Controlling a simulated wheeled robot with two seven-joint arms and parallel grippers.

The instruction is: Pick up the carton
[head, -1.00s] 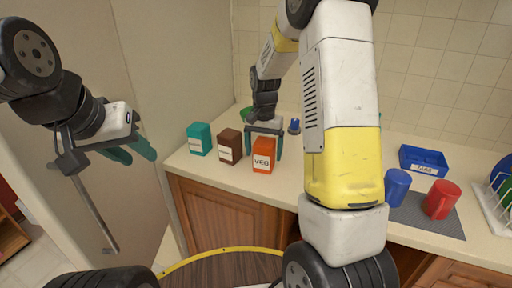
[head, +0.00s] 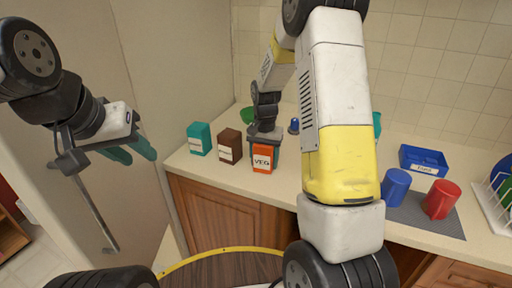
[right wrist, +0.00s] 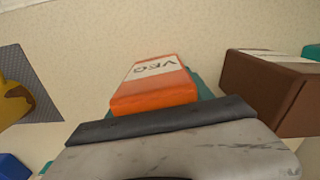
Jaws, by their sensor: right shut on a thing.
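The orange carton (head: 263,162), labelled VEG, stands on the counter at the right end of a row of cartons. It also shows in the middle of the right wrist view (right wrist: 155,92). My right gripper (head: 264,150) reaches down from above and behind, shut on the orange carton. Its teal fingers are partly hidden by the carton. A brown carton (head: 229,147) stands just left of it, and a teal carton (head: 199,139) stands further left. My left gripper (head: 130,152) is empty in the air at the left, its teal fingers apart.
On the counter (head: 292,180), a green bowl (head: 246,114) and a small blue object (head: 294,126) stand behind. A blue mug (head: 396,187) and red mug (head: 440,199) are on a grey mat (head: 412,214) at right. A blue bin (head: 423,160) and white rack (head: 492,207) are beyond.

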